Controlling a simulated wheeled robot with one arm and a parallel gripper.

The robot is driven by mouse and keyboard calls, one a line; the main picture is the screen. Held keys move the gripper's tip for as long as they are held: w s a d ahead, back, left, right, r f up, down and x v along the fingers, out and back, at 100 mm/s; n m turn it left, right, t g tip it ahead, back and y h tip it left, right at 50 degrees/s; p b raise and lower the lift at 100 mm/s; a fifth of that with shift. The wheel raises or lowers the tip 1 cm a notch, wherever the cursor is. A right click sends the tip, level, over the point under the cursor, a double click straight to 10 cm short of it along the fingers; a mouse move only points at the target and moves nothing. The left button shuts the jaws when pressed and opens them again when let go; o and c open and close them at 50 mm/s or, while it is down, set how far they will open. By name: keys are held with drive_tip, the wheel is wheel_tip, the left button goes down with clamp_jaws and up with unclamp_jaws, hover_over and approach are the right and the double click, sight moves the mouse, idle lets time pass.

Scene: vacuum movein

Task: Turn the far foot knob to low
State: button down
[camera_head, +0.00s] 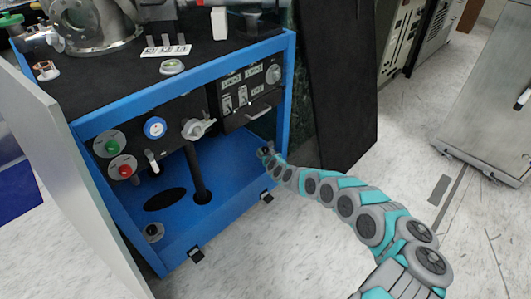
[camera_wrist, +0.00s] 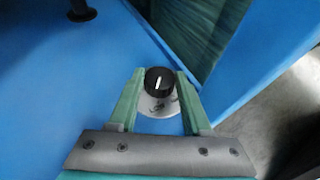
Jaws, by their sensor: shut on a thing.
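The far foot knob (camera_wrist: 158,81) is black with a white pointer line. It sits on a pale round dial plate (camera_wrist: 160,105) with dark lettering, partly legible as "LOW", on the blue cabinet floor. The pointer stands nearly upright in the wrist view, tipped slightly right, away from the lettering below. My gripper (camera_wrist: 157,76) has its two green fingers on either side of the knob and is shut on it. In the head view my gripper (camera_head: 266,152) reaches the far right corner of the cabinet floor and mostly covers the knob.
The near foot knob (camera_head: 154,231) is at the floor's front left. A dark post (camera_head: 197,172) rises from the blue floor, beside an oval hole (camera_head: 165,199). A blue frame upright (camera_head: 287,95) stands close to my gripper. A grey open door (camera_head: 75,190) is at left.

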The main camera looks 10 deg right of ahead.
drive_tip(key=shift+n+y+b, duration=0.3)
drive_tip(key=shift+y, duration=0.1)
idle(0.3)
drive_tip(key=shift+c, duration=1.7)
unclamp_jaws()
